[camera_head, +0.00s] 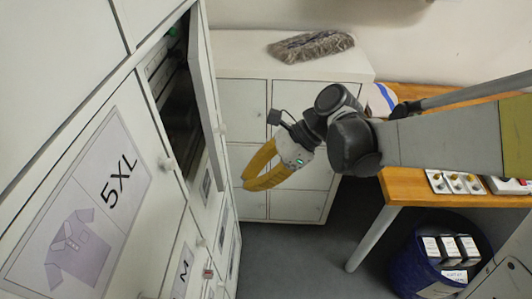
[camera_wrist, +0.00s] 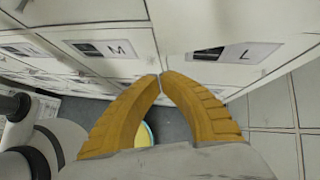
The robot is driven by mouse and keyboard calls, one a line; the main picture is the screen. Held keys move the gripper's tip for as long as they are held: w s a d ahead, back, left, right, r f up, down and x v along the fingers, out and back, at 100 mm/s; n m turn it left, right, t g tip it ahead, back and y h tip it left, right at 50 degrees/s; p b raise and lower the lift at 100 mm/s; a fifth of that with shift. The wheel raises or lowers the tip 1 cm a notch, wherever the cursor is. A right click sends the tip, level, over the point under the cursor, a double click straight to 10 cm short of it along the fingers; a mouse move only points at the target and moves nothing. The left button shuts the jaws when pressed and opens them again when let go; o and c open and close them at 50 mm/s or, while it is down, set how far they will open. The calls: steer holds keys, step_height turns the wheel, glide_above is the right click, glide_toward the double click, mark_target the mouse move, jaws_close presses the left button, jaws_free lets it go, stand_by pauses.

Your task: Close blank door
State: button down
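The door without a visible label (camera_head: 204,90) stands open on the white locker wall at the left of the head view, seen nearly edge-on. Its small knob (camera_head: 223,128) faces right. The open compartment (camera_head: 180,115) behind it is dark inside. My gripper (camera_head: 246,184) has yellow fingers and is to the right of the door's lower part, pointing down-left. In the wrist view the fingertips (camera_wrist: 160,76) meet with nothing between them. I cannot tell whether they touch the door.
The 5XL door (camera_head: 85,200) at left is closed. Doors labelled M (camera_wrist: 105,48) and L (camera_wrist: 235,52) show in the wrist view. A low white cabinet (camera_head: 300,75) with a grey folded item, a wooden table (camera_head: 400,195) and a blue bin (camera_head: 415,265) stand right. Grey floor is clear between.

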steer(key=shift+s+a+r, duration=0.1)
steer(key=shift+s+a, duration=0.05)
steer(key=shift+a, duration=0.75)
steer(key=shift+s+a+r, duration=0.1)
steer(key=shift+s+a, duration=0.05)
steer(key=shift+a, duration=0.7)
steer(key=s+a+m, duration=0.1)
steer(key=a, duration=0.5)
steer(key=shift+a+t, duration=0.2)
steer(key=shift+t, duration=0.2)
steer(key=shift+f, duration=0.1)
